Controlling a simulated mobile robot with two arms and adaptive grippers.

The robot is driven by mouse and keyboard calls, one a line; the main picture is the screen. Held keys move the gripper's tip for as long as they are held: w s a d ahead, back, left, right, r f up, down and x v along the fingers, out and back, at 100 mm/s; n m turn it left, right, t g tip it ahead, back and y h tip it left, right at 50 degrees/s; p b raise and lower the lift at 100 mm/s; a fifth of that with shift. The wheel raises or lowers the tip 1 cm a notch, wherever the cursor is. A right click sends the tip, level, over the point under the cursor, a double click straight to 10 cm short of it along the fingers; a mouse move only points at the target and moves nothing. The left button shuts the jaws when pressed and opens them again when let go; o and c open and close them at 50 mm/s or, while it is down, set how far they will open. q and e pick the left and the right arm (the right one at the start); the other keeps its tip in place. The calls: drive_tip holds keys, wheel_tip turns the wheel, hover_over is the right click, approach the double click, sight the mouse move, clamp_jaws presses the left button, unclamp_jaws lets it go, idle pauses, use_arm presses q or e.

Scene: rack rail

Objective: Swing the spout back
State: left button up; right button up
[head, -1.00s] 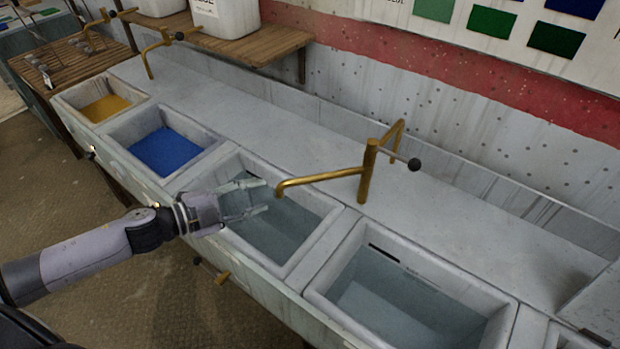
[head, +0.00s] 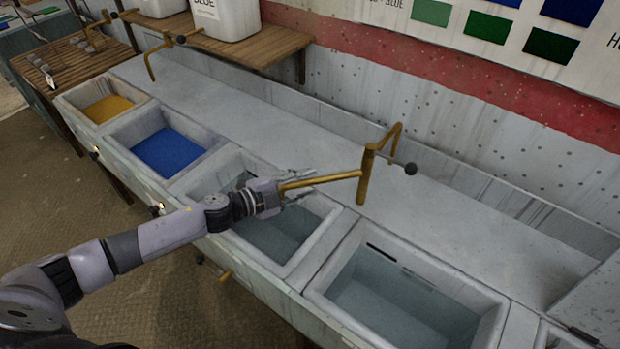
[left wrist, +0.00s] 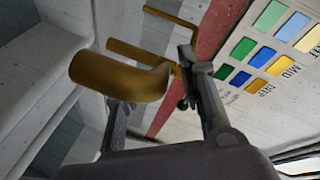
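The brass spout (head: 335,178) reaches left from its upright post (head: 365,180) over the third basin, with a dark-knobbed lever (head: 410,169) at the post's right. My left gripper (head: 304,184) is at the spout's free end, above that basin. In the left wrist view the spout's bent end (left wrist: 115,82) is close to the camera, and the gripper's two fingers (left wrist: 152,80) stand apart on either side of the spout. I cannot tell whether either finger touches it. My right gripper is in neither view.
The trough holds a yellow basin (head: 108,108), a blue basin (head: 168,153) and greyish basins; the nearest (head: 338,320) is at the right. Another brass tap (head: 152,62) stands far left. A shelf with white containers (head: 226,18) is behind. The counter behind the spout is clear.

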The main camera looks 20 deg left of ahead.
use_arm(q)
drive_tip(key=shift+x, duration=0.85)
clamp_jaws()
idle(0.3)
